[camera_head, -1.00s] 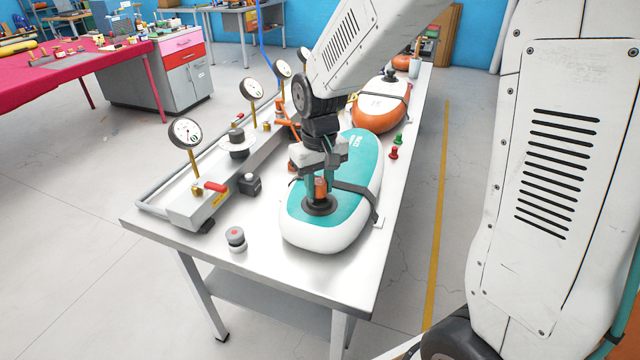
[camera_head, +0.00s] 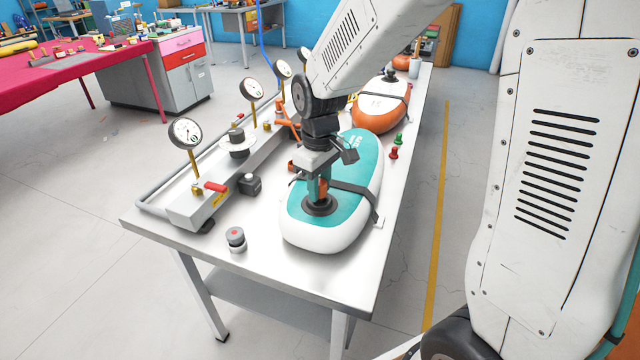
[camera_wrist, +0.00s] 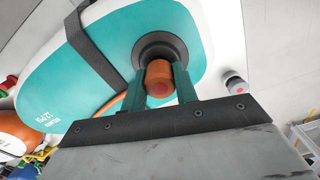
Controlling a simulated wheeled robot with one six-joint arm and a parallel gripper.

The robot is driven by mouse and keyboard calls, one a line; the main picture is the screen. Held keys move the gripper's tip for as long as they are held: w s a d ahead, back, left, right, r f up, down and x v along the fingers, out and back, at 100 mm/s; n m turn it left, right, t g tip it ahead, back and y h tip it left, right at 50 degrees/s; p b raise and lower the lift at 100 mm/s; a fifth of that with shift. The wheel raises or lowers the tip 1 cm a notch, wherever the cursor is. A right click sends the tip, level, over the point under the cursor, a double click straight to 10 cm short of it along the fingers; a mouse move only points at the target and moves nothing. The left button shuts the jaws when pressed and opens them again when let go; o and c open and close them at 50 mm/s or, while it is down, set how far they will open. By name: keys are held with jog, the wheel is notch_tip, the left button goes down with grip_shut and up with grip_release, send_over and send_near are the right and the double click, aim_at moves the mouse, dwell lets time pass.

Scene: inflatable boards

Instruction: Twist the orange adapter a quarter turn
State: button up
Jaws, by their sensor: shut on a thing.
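The orange adapter (camera_wrist: 159,78) sits upright in the black valve ring (camera_wrist: 150,46) of the teal and white inflatable board (camera_head: 330,231). My gripper (camera_wrist: 160,88) is shut on the adapter, with one teal finger on each side of it. In the head view my gripper (camera_head: 318,190) points down over the valve, and its fingers hide much of the adapter. An orange hose (camera_wrist: 113,101) runs from beside the adapter past the left finger in the wrist view. A dark strap (camera_head: 352,187) crosses the board.
An orange and white board (camera_head: 378,119) lies farther back on the steel bench (camera_head: 290,275). Gauges (camera_head: 185,133) stand on a manifold at the left. A red-topped button (camera_head: 235,235) is near the front edge. Green and red valve pieces (camera_head: 394,152) lie to the right.

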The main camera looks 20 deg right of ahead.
aim_at(320, 182)
jog(key=shift+r, duration=1.7)
jog(key=shift+r, duration=0.1)
jog(key=shift+r, duration=1.95)
jog(key=shift+d, duration=0.1)
